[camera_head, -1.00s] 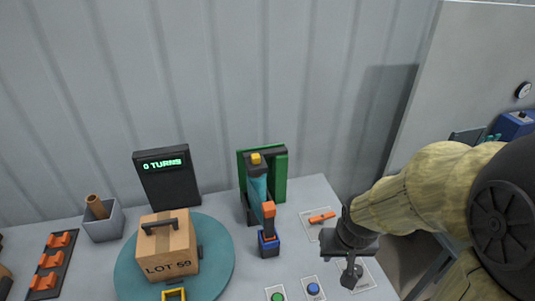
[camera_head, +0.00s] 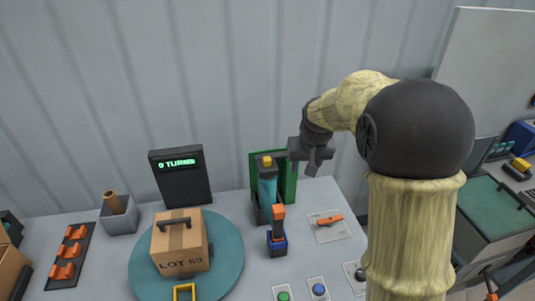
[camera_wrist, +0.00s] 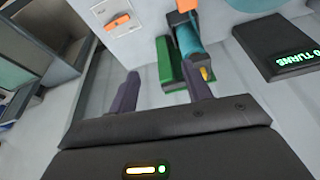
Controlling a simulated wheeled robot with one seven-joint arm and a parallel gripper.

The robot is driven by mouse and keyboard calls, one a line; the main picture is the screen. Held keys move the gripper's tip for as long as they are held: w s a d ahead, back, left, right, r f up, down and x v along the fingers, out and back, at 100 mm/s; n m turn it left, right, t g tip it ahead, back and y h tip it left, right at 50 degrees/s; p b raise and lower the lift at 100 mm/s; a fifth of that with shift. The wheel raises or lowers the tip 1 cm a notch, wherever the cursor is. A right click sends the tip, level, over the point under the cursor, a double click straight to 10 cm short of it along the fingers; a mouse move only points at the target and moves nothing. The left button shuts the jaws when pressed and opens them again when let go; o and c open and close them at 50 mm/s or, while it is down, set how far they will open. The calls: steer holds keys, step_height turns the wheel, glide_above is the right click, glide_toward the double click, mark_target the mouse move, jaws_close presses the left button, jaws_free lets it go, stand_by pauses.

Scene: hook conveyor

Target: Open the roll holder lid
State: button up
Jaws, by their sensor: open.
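The likely roll holder is a green upright stand (camera_head: 287,178) at the back of the table. A teal roll-like part (camera_head: 267,188) stands in front of it, with a yellow tab (camera_head: 267,162) on a dark cap at its top. I cannot tell which part is the lid. My gripper (camera_head: 313,163) is raised just right of the stand's top, open and empty. In the wrist view the green part (camera_wrist: 168,62), teal part (camera_wrist: 187,38) and yellow tab (camera_wrist: 205,73) lie beyond my open fingers (camera_wrist: 165,85). No contact shows.
An orange-handled switch plate (camera_head: 328,220) lies right of the holder. A teal turntable (camera_head: 228,265) bears a cardboard box (camera_head: 180,246). A dark display (camera_head: 180,176) stands behind it. Green (camera_head: 283,295) and blue (camera_head: 319,290) buttons are at the front.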

mark_target(267, 159)
steer(key=w+a+r, duration=0.2)
steer(key=w+a, duration=0.2)
steer(key=w+a+r+n+p, duration=0.1)
steer(key=w+a+r, duration=0.2)
steer(key=w+a, duration=0.1)
steer(key=shift+w+a+p, duration=0.3)
steer(key=shift+a, duration=0.5)
steer(key=shift+f, duration=0.1)
steer(key=p+x, duration=0.2)
steer(key=x, duration=0.3)
steer(key=p+x, duration=0.3)
steer(key=x, duration=0.3)
steer(key=w+p+x, duration=0.1)
steer(key=p+x, duration=0.1)
steer(key=x, duration=0.4)
steer(key=shift+a, duration=0.3)
steer(key=shift+t, duration=0.3)
jaws_close()
